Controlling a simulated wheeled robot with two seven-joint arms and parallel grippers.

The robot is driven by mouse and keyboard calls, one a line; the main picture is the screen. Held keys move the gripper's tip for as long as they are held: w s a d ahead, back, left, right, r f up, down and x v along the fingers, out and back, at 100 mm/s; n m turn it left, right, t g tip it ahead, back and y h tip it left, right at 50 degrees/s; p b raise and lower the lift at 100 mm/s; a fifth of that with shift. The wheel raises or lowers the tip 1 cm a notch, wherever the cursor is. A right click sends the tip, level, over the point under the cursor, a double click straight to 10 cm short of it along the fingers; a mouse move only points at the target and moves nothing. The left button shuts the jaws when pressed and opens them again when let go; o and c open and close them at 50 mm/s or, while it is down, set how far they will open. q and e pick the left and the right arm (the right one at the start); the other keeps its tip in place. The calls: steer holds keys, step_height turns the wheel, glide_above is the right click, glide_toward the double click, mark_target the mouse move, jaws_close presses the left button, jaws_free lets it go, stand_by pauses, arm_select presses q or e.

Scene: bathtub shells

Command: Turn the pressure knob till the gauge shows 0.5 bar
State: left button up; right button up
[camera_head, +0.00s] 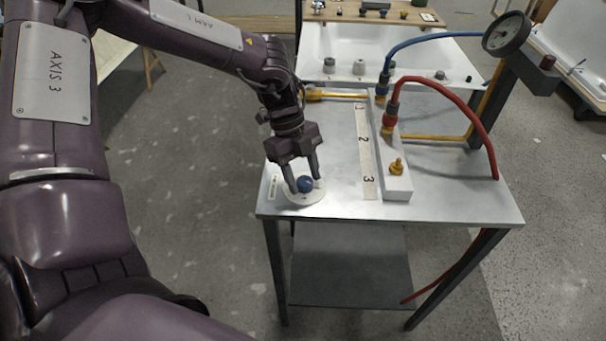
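A round blue knob (305,184) sits on a white round base (300,199) at the near left corner of the metal table. My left gripper (305,183) points down at the knob, with one finger on each side of it. The fingers are apart; I cannot tell whether they press on the knob. The pressure gauge (506,34) stands on a dark post at the upper right. Its face is seen at a slant, and its needle and scale are too small to read. My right gripper is not in view.
The metal table (450,205) carries a pale manifold block (393,165) with brass fittings and a strip numbered 1 to 3 (364,150). A red hose (470,115) and a blue hose (430,37) arch over the table's right side. A white tub (340,45) stands behind.

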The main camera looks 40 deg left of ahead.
arm_select(q)
steer(key=shift+o, duration=0.4)
steer(key=shift+w+a+r, duration=0.1)
steer(key=shift+a+r, duration=0.05)
steer(key=shift+r, duration=0.2)
steer(key=v, duration=0.7)
steer(key=shift+b, duration=0.4)
steer(key=shift+a, duration=0.1)
